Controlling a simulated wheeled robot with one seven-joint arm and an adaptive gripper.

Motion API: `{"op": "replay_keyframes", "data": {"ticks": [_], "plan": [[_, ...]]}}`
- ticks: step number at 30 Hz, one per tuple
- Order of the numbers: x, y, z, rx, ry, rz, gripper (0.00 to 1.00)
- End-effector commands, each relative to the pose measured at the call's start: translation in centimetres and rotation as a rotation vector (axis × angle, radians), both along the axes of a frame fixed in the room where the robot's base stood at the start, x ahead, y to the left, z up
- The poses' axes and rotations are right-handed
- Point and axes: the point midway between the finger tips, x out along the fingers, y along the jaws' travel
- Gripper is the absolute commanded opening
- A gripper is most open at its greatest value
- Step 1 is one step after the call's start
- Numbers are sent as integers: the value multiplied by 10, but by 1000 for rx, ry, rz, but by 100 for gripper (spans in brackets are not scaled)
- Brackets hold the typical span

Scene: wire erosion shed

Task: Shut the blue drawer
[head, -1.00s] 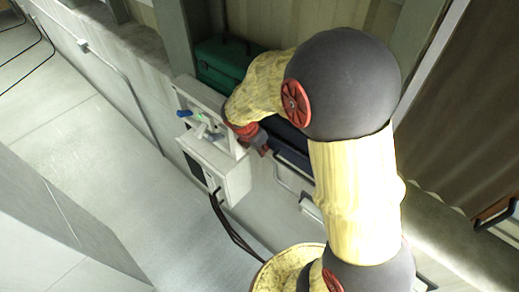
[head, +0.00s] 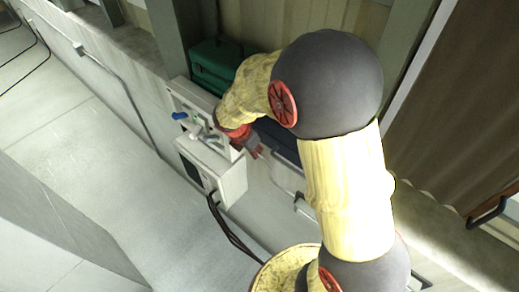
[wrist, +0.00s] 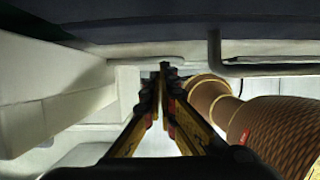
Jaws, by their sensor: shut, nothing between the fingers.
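The blue drawer (head: 282,140) is dark navy and mostly hidden behind my arm in the head view. Its dark face or underside (wrist: 170,28) spans the top of the wrist view. How far out the drawer stands cannot be told. My gripper (head: 257,152) is at the drawer's left end, close to the white box. In the wrist view my gripper (wrist: 163,76) has its fingertips together, below the dark face, with nothing held. Whether they touch anything is unclear.
A white box (head: 222,178) with cables stands just left of my gripper, with a blue-knobbed bracket (head: 180,115) above it. Its pale blocky side seems to fill the wrist view's left. A green case (head: 213,68) sits behind. The floor at lower left is clear.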

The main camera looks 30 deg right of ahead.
Motion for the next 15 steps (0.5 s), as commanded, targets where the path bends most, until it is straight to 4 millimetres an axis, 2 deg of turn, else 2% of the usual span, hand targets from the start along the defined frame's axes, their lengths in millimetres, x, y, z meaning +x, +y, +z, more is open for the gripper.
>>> {"op": "replay_keyframes", "data": {"ticks": [2, 3, 9, 15], "plan": [[2, 12, 4, 0, -2, 3, 0], [2, 13, 15, -2, -7, 1, 0], [-5, 29, 53, -1, -5, 1, 0], [-9, 39, 81, -1, -2, -1, 0]]}}
